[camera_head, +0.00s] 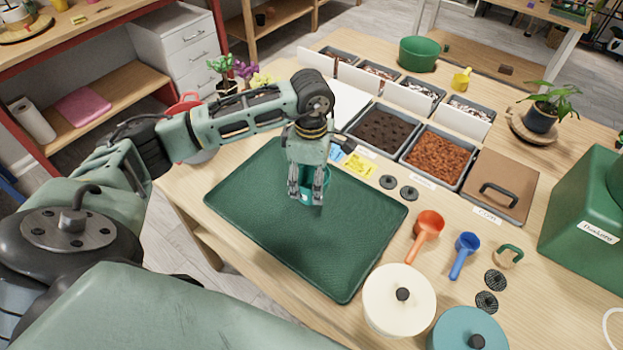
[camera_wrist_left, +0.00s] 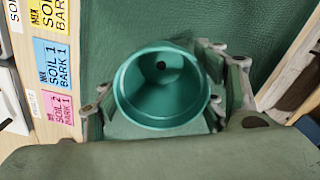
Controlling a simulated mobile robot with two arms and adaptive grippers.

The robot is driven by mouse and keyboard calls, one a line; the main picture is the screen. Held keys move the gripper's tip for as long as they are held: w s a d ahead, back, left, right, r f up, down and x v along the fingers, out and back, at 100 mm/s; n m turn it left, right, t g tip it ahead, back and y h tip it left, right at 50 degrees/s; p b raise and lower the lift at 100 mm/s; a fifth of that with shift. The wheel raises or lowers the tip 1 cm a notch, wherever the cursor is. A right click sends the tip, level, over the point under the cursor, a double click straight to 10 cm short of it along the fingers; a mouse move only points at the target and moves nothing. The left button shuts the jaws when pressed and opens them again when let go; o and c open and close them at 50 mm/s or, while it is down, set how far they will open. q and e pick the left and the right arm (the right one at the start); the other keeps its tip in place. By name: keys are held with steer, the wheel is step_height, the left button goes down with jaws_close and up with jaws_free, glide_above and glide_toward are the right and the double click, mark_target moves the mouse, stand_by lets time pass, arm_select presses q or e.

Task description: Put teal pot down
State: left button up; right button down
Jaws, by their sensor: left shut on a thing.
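The teal pot (camera_wrist_left: 158,88) is empty, with a dark drain hole in its bottom, in the left wrist view. In the head view only a part of the pot (camera_head: 304,196) shows between the fingers. My left gripper (camera_head: 307,192) points down and is shut on the pot, with fingers on both sides of it. The pot is over the dark green mat (camera_head: 345,270), near the mat's far side. I cannot tell whether its base touches the mat. The mat also shows in the left wrist view (camera_wrist_left: 110,25). My right gripper is not in view.
Bins of dark soil (camera_head: 383,130) and reddish bark (camera_head: 438,158) stand beyond the mat. An orange scoop (camera_head: 427,226), a blue scoop (camera_head: 465,252) and a cream lidded pot (camera_head: 399,300) are to its right. The mat's front and right are clear.

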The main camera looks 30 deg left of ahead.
arm_select(q)
steer(key=shift+f, duration=1.1)
steer(key=o, duration=1.2)
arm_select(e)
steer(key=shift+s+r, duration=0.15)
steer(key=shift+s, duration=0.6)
arm_select(q)
steer(key=shift+r, duration=0.1)
